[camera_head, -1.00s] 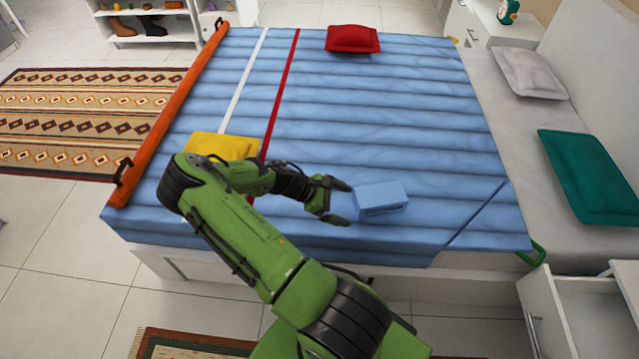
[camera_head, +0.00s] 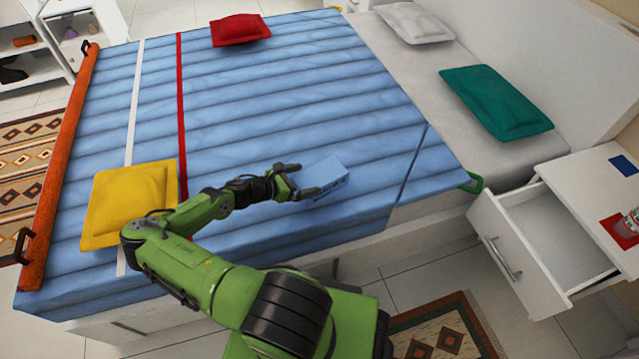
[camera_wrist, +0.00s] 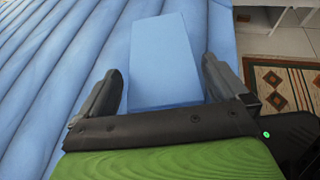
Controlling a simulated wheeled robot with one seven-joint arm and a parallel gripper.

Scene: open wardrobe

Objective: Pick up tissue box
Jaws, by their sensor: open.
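The tissue box is a plain light-blue box (camera_head: 322,180) lying on the blue bedspread near the bed's front edge. In the wrist view the box (camera_wrist: 163,65) stands between and beyond the two fingers. My gripper (camera_head: 297,182) is open, just left of the box in the head view, with its fingers at the box's near end. In the wrist view my gripper (camera_wrist: 165,88) has one finger on each side of the box's near part, with gaps that look small. Whether either finger touches the box I cannot tell.
A yellow pillow (camera_head: 130,204) lies to the left, a red pillow (camera_head: 240,30) at the back, a green pillow (camera_head: 495,101) at the right. An open drawer (camera_head: 540,252) juts out at the right. The bedspread (camera_head: 290,100) beyond the box is clear.

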